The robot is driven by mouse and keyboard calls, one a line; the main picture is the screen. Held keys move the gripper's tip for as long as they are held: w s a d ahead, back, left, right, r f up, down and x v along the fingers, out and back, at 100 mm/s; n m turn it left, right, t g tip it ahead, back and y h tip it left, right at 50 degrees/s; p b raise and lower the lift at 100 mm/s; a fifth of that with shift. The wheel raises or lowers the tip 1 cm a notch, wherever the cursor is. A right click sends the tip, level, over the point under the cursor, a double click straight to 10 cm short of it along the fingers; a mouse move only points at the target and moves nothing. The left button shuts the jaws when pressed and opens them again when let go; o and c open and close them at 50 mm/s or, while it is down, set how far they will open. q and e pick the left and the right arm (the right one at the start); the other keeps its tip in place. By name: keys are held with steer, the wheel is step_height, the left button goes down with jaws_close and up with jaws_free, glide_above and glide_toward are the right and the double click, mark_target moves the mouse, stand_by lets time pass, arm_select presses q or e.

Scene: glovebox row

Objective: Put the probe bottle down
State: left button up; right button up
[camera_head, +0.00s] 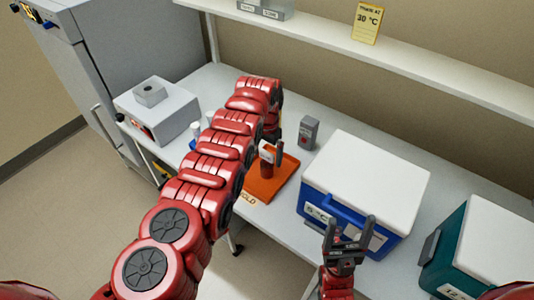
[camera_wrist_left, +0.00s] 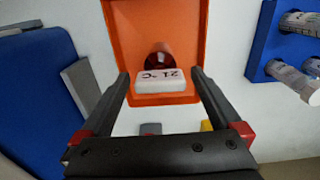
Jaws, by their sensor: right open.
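The probe bottle (camera_head: 267,157) stands upright or nearly so over the orange mat (camera_head: 262,188), partly hidden by my left gripper. In the left wrist view its dark red body (camera_wrist_left: 160,60) and white display reading 21 °C (camera_wrist_left: 165,81) lie between my left gripper's fingertips (camera_wrist_left: 159,74). The orange mat (camera_wrist_left: 128,40) lies behind it. My left gripper (camera_head: 275,148) is at the bottle; whether its fingers touch it or stand apart, I cannot tell. My right gripper (camera_head: 348,232) is open and empty in front of the blue cooler.
The blue cooler (camera_head: 366,182) with a white lid stands right of the mat, a teal cooler (camera_head: 490,245) further right. A small grey box (camera_head: 308,132) stands behind the mat. A white device (camera_head: 158,112) and vials stand left. A shelf (camera_head: 400,55) runs above the bench.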

arm_select(q)
steer(key=shift+r, duration=0.2)
steer(key=shift+r+p, duration=0.15)
steer(key=shift+p, duration=0.15)
steer(key=shift+w+r, duration=0.1)
steer(key=shift+r, duration=0.3)
step_height(320, 180, up, 2)
steer(key=shift+a+r+p, duration=0.1)
steer(key=shift+r+p, duration=0.05)
steer(key=shift+p, duration=0.4)
step_height(320, 180, up, 9)
steer(key=b, duration=0.4)
steer(key=shift+f, duration=0.2)
